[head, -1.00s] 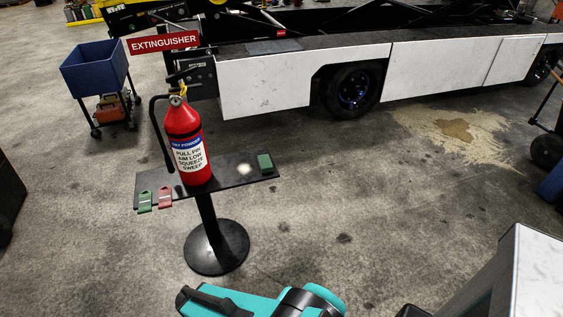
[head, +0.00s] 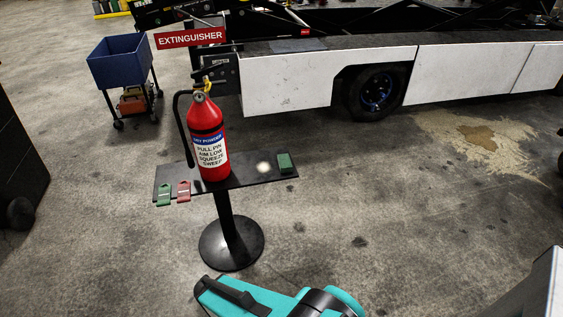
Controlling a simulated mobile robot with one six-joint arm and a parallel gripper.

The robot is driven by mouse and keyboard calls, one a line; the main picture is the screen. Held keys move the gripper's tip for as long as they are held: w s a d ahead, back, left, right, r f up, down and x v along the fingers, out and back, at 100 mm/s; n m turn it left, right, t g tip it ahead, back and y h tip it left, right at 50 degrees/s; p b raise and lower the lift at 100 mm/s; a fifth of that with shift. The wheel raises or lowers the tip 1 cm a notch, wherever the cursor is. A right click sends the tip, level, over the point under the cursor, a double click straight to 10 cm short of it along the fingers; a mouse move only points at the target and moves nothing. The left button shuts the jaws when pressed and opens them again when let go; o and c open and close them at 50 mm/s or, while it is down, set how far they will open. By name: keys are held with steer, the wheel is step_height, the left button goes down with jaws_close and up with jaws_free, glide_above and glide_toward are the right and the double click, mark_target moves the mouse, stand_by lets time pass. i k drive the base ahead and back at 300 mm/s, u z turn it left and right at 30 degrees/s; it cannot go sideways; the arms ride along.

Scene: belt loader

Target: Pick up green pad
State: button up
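The green pad (head: 284,163) is a small dark green block. It lies near the right end of a narrow black stand top (head: 246,173), to the right of a red fire extinguisher (head: 209,140). My teal and black arm shows at the bottom edge, in front of the stand and apart from it. My gripper's fingers cannot be made out in this view.
Green (head: 164,194) and red (head: 184,191) tags hang at the stand's left front edge. A blue cart (head: 119,62) stands back left. The white-sided belt loader (head: 290,83) runs behind. Bare concrete floor surrounds the stand, with a stain (head: 480,138) at right.

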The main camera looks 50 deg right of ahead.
mark_target(285, 164)
steer(key=i, duration=0.95)
steer(key=z, duration=0.05)
